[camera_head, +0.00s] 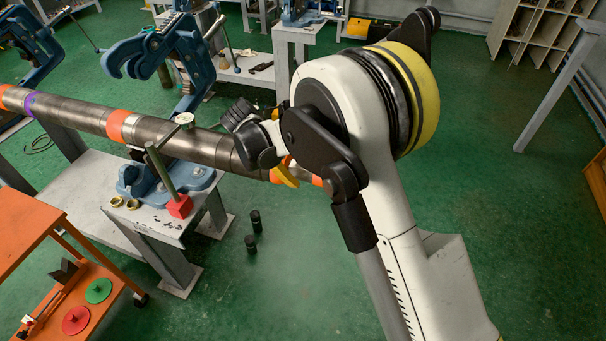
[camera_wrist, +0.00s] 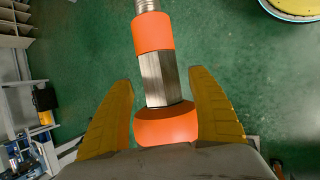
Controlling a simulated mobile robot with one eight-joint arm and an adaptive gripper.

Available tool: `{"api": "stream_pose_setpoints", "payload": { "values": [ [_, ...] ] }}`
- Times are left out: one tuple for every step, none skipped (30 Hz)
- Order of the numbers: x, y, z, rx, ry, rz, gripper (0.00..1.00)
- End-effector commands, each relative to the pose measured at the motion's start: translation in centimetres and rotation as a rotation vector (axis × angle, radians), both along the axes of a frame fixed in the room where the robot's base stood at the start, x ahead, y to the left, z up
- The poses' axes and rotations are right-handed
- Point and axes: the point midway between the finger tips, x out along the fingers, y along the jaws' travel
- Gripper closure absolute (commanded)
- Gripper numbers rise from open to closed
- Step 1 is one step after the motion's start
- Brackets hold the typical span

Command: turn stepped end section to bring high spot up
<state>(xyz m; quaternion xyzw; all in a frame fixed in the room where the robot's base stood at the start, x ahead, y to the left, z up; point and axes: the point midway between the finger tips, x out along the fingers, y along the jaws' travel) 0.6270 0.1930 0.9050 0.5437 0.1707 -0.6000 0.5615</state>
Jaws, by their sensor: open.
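A long grey steel pipe (camera_head: 80,119) with orange bands lies across the bench from left to right in the head view. Its right end is partly hidden by my gripper (camera_head: 287,174). In the wrist view the stepped end section (camera_wrist: 160,78) shows a grey length between two orange bands, with a narrower threaded tip (camera_wrist: 147,5). The yellow fingers of my gripper (camera_wrist: 162,80) are open, one on each side of this section. Gaps show between the fingertips and the grey length. A gauge with a small round head (camera_head: 185,119) stands beside the pipe on a red base (camera_head: 180,207).
A blue vise (camera_head: 140,181) sits under the pipe on a grey bench (camera_head: 85,205), with brass rings (camera_head: 124,203) near the edge. An orange cart (camera_head: 25,225) stands at lower left.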

Motion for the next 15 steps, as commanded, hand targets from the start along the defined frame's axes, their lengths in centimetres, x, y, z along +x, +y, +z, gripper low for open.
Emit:
{"api": "stream_pose_setpoints", "payload": {
  "values": [
    [0.2, -0.4, -0.9, 0.001, 0.0, -0.001, 0.32],
    [0.3, -0.5, -1.1, 0.0, 0.001, 0.0, 0.32],
    [0.3, -0.7, -1.5, 0.0, 0.001, 0.0, 0.32],
    [0.4, -0.9, -1.7, 0.0, 0.001, 0.0, 0.32],
    [0.4, -1.0, -1.8, 0.0, 0.001, 0.0, 0.32],
    [0.5, -1.1, -2.0, 0.0, 0.001, 0.0, 0.32],
    [0.5, -1.2, -2.0, 0.0, 0.001, 0.0, 0.32],
    [0.5, -1.2, -2.1, 0.0, 0.001, 0.0, 0.32],
    [0.5, -1.2, -2.1, 0.0, 0.001, 0.0, 0.32],
    [0.6, -1.3, -2.1, 0.0, 0.001, 0.0, 0.32],
    [0.5, -1.3, -2.1, 0.0, 0.001, 0.0, 0.32],
    [0.6, -1.3, -2.1, 0.0, 0.001, 0.0, 0.32],
    [0.5, -1.2, -2.1, 0.0, 0.001, 0.0, 0.32],
    [0.5, -1.2, -2.1, 0.0, 0.001, 0.0, 0.32],
    [0.6, -1.2, -2.1, 0.0, 0.001, 0.0, 0.32]
  ]
}}
